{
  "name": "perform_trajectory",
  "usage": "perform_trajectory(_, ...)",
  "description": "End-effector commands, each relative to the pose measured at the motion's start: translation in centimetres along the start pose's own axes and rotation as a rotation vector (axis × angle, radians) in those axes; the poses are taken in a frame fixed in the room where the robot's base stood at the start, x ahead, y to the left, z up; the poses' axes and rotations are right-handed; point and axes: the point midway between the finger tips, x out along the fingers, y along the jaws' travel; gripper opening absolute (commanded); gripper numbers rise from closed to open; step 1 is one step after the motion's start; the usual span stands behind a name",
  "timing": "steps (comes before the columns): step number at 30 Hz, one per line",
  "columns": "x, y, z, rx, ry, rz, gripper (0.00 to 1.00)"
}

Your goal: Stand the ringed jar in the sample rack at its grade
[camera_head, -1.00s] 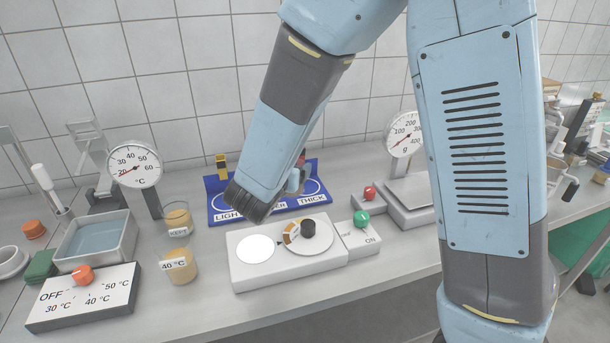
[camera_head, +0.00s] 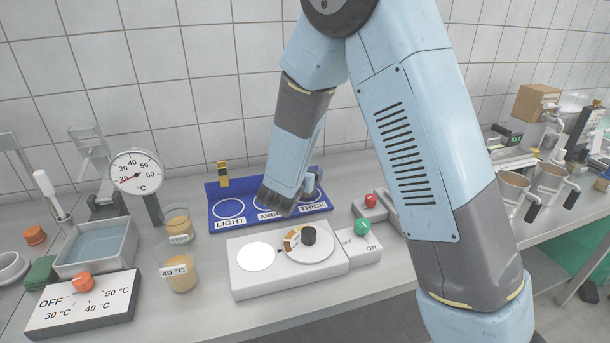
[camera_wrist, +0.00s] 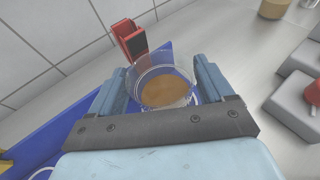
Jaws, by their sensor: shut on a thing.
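My gripper (camera_wrist: 163,82) is shut on a clear glass jar (camera_wrist: 167,88) with amber-brown contents, one finger on each side of it. The blue sample rack (camera_head: 212,190) stands at the back of the bench, with white rings marked LIGHT, a partly covered AMB..., and THICK. I cannot tell whether the jar touches the rack.
A white device with a dial (camera_head: 309,236) stands in front of the rack. Two jars of amber liquid, one marked 40 °C (camera_head: 181,272), stand left of it. A yellow-black clip (camera_head: 222,174) is at the rack's left. A red knob (camera_head: 370,200) stands right of the rack.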

Motion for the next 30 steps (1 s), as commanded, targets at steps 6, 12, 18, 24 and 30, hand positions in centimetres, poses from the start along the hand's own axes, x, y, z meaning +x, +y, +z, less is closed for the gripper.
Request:
perform_trajectory(6,1.14,-0.02,-0.64,0.000,0.000,0.000,0.34)
perform_trajectory(12,1.11,0.00,-0.67,-0.001,0.000,0.000,0.34)
perform_trajectory(18,1.14,0.00,-0.84,-0.001,0.000,0.000,0.91)
perform_trajectory(24,1.12,0.02,-0.84,-0.001,0.000,0.001,1.00)
perform_trajectory(30,1.03,0.05,-0.59,0.000,0.000,0.001,1.00)
